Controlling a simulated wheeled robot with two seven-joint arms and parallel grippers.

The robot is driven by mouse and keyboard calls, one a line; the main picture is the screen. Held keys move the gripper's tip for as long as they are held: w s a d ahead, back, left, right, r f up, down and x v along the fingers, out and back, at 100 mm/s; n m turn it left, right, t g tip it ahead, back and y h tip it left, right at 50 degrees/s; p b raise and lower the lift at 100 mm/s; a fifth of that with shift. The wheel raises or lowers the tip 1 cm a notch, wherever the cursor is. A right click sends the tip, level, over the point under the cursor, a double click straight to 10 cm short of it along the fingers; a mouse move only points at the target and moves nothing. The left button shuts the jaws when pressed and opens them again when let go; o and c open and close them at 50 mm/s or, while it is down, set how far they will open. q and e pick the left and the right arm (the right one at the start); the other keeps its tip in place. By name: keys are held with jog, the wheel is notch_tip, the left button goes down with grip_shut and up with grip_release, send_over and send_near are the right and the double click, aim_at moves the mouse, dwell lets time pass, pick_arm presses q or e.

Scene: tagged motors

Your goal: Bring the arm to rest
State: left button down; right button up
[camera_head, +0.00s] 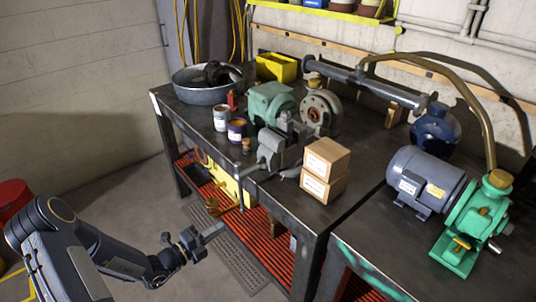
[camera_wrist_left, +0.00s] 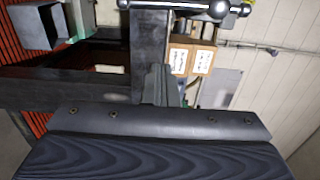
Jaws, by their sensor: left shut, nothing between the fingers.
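My left arm comes in from the lower left of the head view. Its gripper (camera_head: 217,231) is shut and empty, in the air in front of the workbench (camera_head: 375,225), at about the height of the lower shelf in the picture. It appears apart from the bench. A grey-blue motor (camera_head: 425,176) with a white and a yellow tag sits on the right of the bench, joined to a green pump (camera_head: 468,225). My right gripper is not in view.
A vise (camera_head: 280,148) stands at the bench's front edge. Two stacked cardboard boxes (camera_head: 325,160) sit right of it; they also show in the left wrist view (camera_wrist_left: 192,58). A metal basin (camera_head: 205,93) is at the back left. Open floor (camera_head: 135,205) lies left of the bench.

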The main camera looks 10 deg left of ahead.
pick_arm(q)
jog(key=s+d+r+m+g+h, duration=0.1)
jog(key=s+d+r+m+g, duration=0.6)
jog(key=m, duration=0.5)
jog(key=s+d+r+m+g+h, duration=0.1)
jog(key=s+d+r+m+g, duration=0.3)
jog(key=r+m, duration=0.65)
jog(key=s+a+m+t+y, duration=0.1)
jog(key=s+a+m+y, duration=0.1)
jog(key=s+m+y, duration=0.2)
jog(key=s+a+r+m+t+y, duration=0.1)
jog(key=s+a+m+y, duration=0.2)
jog(key=s+m, duration=0.8)
jog(key=m+y, duration=0.1)
jog(key=m, duration=0.6)
jog(key=shift+s+a+m+y, duration=0.15)
jog(key=shift+m+y, duration=0.2)
jog(key=shift+y, duration=0.05)
